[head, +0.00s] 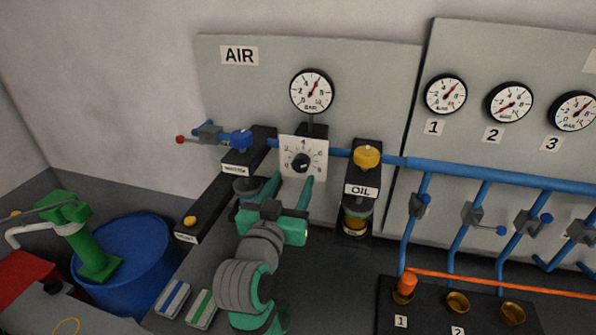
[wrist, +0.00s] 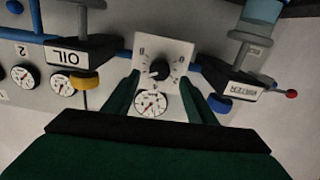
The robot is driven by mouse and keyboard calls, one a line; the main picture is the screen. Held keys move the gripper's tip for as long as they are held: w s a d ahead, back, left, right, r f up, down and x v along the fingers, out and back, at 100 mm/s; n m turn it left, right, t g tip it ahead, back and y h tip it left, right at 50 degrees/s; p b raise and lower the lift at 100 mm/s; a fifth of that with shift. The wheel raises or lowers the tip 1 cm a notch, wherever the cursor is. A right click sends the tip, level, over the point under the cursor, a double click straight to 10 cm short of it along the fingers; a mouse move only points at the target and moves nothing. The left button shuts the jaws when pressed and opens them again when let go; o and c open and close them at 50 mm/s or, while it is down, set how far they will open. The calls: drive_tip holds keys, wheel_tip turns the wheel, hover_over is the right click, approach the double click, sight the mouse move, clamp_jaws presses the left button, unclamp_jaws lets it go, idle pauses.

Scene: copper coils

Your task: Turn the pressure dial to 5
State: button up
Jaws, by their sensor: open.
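The pressure dial is a black knob (head: 301,163) on a square white numbered plate (head: 316,146), below the AIR gauge (head: 312,92). In the head view a 4 stands at the top of the plate. My gripper (head: 290,182) is open, its two green fingers reaching up toward the lower part of the plate. In the wrist view, which is upside down, the knob (wrist: 160,69) lies between the spread fingers (wrist: 164,76), with space on both sides. I cannot tell contact or the exact setting of the knob.
A blue-capped WATER unit (head: 241,139) stands close left of the dial and a yellow-capped OIL unit (head: 367,157) close right. A blue pipe (head: 470,173) runs along the grey panel.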

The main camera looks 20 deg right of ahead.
sight(300, 168)
drive_tip(key=shift+x, duration=2.7)
drive_tip(key=shift+a, duration=0.15)
drive_tip(key=shift+c, duration=0.6)
drive_tip(key=shift+s+d, duration=0.2)
drive_tip(key=shift+d, duration=0.05)
drive_tip(key=c, duration=0.9)
